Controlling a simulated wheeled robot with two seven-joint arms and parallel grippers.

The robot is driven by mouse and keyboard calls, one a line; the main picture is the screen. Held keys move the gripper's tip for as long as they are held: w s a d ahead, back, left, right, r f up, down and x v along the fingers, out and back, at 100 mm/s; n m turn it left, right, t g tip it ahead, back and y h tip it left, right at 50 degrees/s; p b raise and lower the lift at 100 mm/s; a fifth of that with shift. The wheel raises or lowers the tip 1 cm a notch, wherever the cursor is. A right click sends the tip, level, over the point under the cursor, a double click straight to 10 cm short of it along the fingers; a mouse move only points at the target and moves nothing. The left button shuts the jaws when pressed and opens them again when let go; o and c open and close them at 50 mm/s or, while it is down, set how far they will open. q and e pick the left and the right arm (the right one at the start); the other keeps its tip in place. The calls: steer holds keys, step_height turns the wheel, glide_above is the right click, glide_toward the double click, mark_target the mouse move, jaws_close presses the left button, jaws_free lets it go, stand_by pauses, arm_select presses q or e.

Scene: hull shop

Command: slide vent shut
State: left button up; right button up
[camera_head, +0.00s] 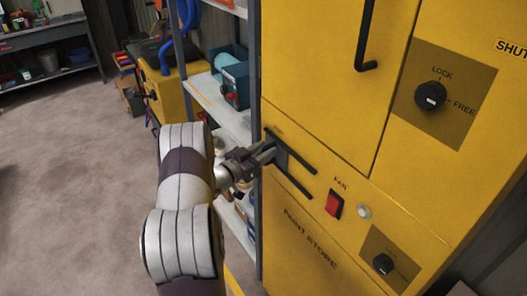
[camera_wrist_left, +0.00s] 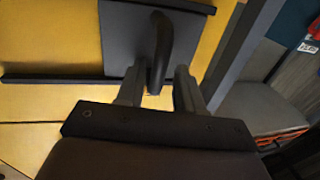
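The vent is a dark sliding plate (camera_head: 282,160) between two black rails (camera_head: 292,183) on the yellow cabinet front. It sits near the left end of the rails, and yellow panel shows between them to its right. In the left wrist view the plate (camera_wrist_left: 122,38) carries a dark curved handle (camera_wrist_left: 160,45). My left gripper (camera_head: 265,153) is at the plate. In the left wrist view its fingers (camera_wrist_left: 158,88) are apart, one on each side of the handle's near end, with a gap visible on at least one side. My right gripper is not in view.
The yellow cabinet (camera_head: 310,60) has a red fan switch (camera_head: 335,204), a lock knob (camera_head: 431,96), a lower knob (camera_head: 383,264) and a long black door handle (camera_head: 364,40). A grey shelf unit (camera_head: 220,110) stands close to its left. Open floor (camera_head: 70,180) lies farther left.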

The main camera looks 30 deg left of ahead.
arm_select(q)
steer(key=shift+f, duration=0.15)
steer(key=shift+s, duration=0.15)
steer(key=s+a+b, duration=0.2)
steer(key=s+b, duration=0.2)
steer(key=s, duration=0.8)
steer(key=shift+a, duration=0.25)
steer(key=shift+s, duration=0.1)
